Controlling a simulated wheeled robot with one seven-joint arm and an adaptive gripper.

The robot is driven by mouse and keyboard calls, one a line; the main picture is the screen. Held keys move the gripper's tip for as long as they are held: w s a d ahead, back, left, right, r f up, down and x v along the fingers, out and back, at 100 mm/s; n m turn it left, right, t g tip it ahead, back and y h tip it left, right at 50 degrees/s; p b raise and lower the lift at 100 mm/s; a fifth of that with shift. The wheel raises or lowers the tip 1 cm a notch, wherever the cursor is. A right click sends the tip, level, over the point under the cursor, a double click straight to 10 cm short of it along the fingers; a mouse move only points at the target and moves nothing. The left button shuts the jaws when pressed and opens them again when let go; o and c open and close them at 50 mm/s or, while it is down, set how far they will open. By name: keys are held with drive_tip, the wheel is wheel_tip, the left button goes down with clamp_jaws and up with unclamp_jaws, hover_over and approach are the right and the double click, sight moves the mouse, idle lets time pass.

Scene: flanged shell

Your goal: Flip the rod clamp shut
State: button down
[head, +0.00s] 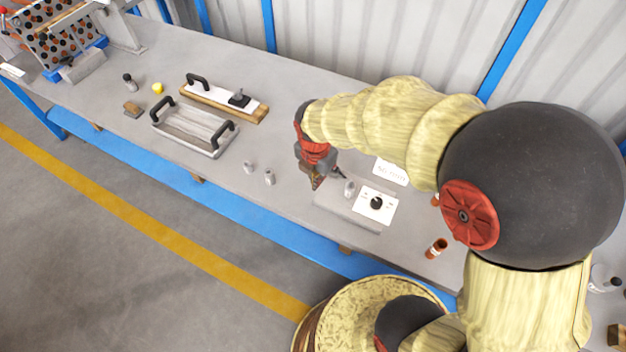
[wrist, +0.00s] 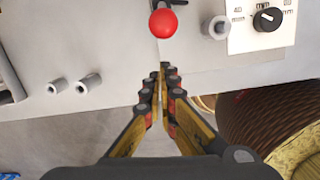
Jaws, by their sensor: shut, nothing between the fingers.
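In the wrist view, a red ball knob (wrist: 163,22) sits at the top middle on a dark lever, which I take to be the rod clamp's handle. Much of the clamp is cut off by the top edge. A grey cylindrical post (wrist: 216,27) stands to its right. My gripper (wrist: 164,70) is shut and empty; its fingertips are below the knob in the picture and apart from it. In the head view, my gripper (head: 315,184) is over the left side of a grey plate (head: 345,214), and it hides the knob.
A white panel with a black dial (head: 376,203) lies right of the post. A grey tray with black handles (head: 190,132) and a wooden-edged board (head: 222,103) lie farther left. The bench between them is clear.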

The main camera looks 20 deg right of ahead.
drive_tip(key=shift+w+d+r, duration=0.35)
drive_tip(key=shift+d, duration=0.15)
drive_tip(key=shift+w+d+r, duration=0.35)
drive_tip(key=shift+d, duration=0.15)
drive_tip(key=shift+w+r, duration=0.1)
drive_tip(key=shift+d+r+g+y+p, duration=0.15)
drive_tip(key=shift+g+y+p, duration=0.15)
drive_tip(key=shift+p, duration=0.15)
